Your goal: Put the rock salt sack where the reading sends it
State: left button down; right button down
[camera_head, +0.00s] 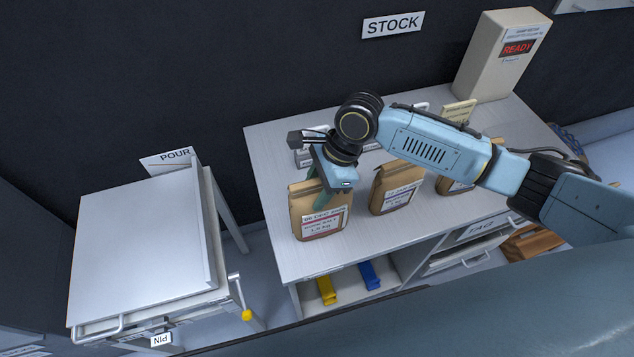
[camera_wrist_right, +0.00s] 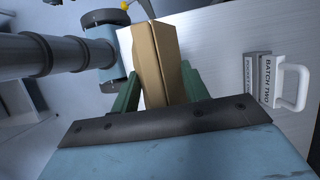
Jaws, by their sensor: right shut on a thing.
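A brown paper sack (camera_head: 320,213) with a red-striped label stands at the left end of the pale bench (camera_head: 268,160). The label print is too small to read surely. My right gripper (camera_head: 322,192) is shut on this sack from above. In the right wrist view the sack (camera_wrist_right: 157,65) sits between the two green fingers. A second brown sack (camera_head: 396,186) with a blue-striped label stands to its right. A third sack (camera_head: 452,187) is partly behind my right arm. A tall beige reading box (camera_head: 497,58) at the back right shows READY in red. My left gripper is out of view.
A white-lidded hopper (camera_head: 140,250) marked POUR stands left, across a gap, with a PIN tag and yellow knob (camera_head: 246,315) at its front. A white-handled BATCH TWO block (camera_wrist_right: 265,80) is on the bench. Yellow (camera_head: 326,290) and blue (camera_head: 369,275) items lie on the lower shelf.

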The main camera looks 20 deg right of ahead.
jog(key=shift+w+a+r, duration=0.1)
jog(key=shift+r, duration=0.1)
jog(key=c, duration=0.7)
grip_release()
jog(key=shift+f, duration=0.2)
jog(key=shift+r, duration=0.1)
jog(key=p+v, duration=0.1)
jog(key=v, duration=1.1)
